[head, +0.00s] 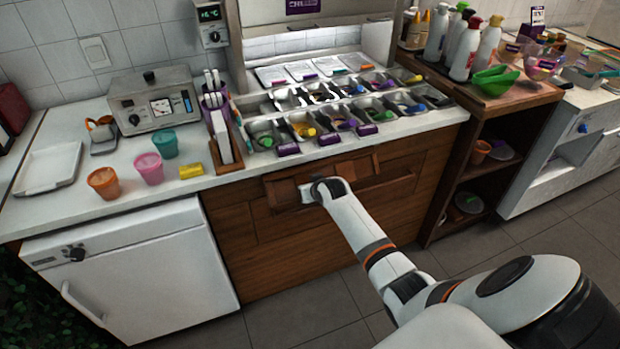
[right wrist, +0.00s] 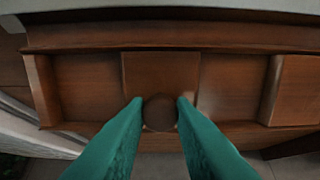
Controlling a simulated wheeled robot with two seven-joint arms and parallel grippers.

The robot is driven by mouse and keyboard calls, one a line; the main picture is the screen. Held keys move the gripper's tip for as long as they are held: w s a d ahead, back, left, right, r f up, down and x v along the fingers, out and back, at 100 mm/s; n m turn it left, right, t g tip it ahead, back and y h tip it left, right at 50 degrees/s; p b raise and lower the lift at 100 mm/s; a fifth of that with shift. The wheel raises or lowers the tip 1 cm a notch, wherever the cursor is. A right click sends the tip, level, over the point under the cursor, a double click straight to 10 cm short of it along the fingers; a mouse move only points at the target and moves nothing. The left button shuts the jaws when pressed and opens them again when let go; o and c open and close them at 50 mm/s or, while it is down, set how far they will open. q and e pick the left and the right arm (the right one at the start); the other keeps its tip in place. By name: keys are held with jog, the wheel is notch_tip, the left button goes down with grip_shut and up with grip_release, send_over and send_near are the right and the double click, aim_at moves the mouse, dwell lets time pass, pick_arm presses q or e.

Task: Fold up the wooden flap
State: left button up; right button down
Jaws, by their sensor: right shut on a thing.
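The wooden flap is in the brown counter front, in a shallow recess below the topping trays; its brown face shows in the right wrist view (right wrist: 160,72). A round dark wooden knob (right wrist: 160,113) stands out from its lower middle. My right gripper (right wrist: 160,105) has its two teal fingers on either side of the knob, closed on it. In the head view my right gripper (head: 308,192) is against the recess in the counter front and hides much of the flap. How far the flap is tilted is hard to tell. My left gripper is not in view.
A white countertop (head: 240,180) with several topping trays (head: 330,110) lies above the recess. A white fridge (head: 140,270) stands at the left and an open wooden shelf (head: 470,170) at the right. The tiled floor (head: 300,318) in front is clear.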

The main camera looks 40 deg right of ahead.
notch_tip(320, 180, up, 5)
jog(key=g+y+p, duration=0.1)
jog(key=g+p, duration=0.4)
jog(key=p, duration=0.1)
jog(key=shift+w, duration=0.15)
jog(key=shift+w+r+g+y+b, duration=0.2)
jog(key=shift+r+g+y+b, duration=0.3)
jog(key=shift+g, duration=0.6)
jog(key=shift+d+r, duration=0.1)
jog(key=shift+r, duration=0.2)
jog(key=shift+w+r, duration=0.35)
jog(key=shift+r, duration=0.35)
jog(key=shift+f, duration=0.1)
